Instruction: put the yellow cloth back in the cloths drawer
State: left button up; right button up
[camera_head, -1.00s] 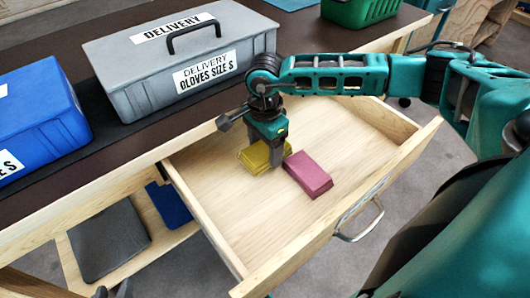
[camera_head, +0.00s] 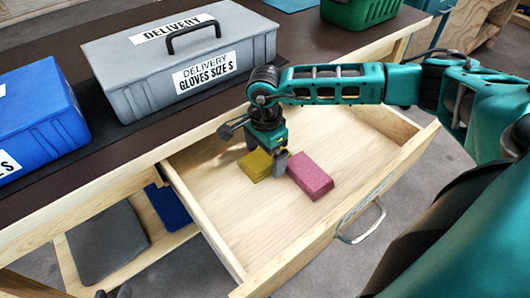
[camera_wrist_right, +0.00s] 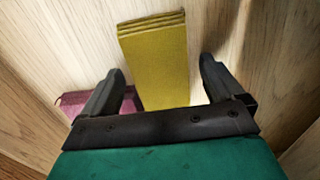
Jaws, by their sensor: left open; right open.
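The folded yellow cloth (camera_head: 256,166) lies on the floor of the open wooden drawer (camera_head: 225,236), just left of a folded pink cloth (camera_head: 311,176). My right gripper (camera_head: 266,157) is low in the drawer at the yellow cloth, its jaws open. In the right wrist view, the yellow cloth (camera_wrist_right: 158,62) shows between the two spread fingers (camera_wrist_right: 162,72), with gaps on both sides. Part of the pink cloth (camera_wrist_right: 78,103) shows behind the left finger. Only dark tips of my left gripper (camera_head: 112,292) show at the bottom edge.
A grey box labelled gloves size S (camera_head: 180,62), a blue box (camera_head: 38,120) and a green basket (camera_head: 358,10) stand on the dark worktop. A shelf below holds a grey item (camera_head: 106,240) and a blue item (camera_head: 168,206). The drawer's right part is clear.

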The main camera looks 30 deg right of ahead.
aim_at(266, 157)
jog(key=shift+r, duration=0.3)
notch_tip(266, 157, up, 12)
jog(key=p, duration=0.2)
jog(key=shift+s+f, duration=0.1)
jog(key=shift+f, duration=0.05)
dwell(0.4)
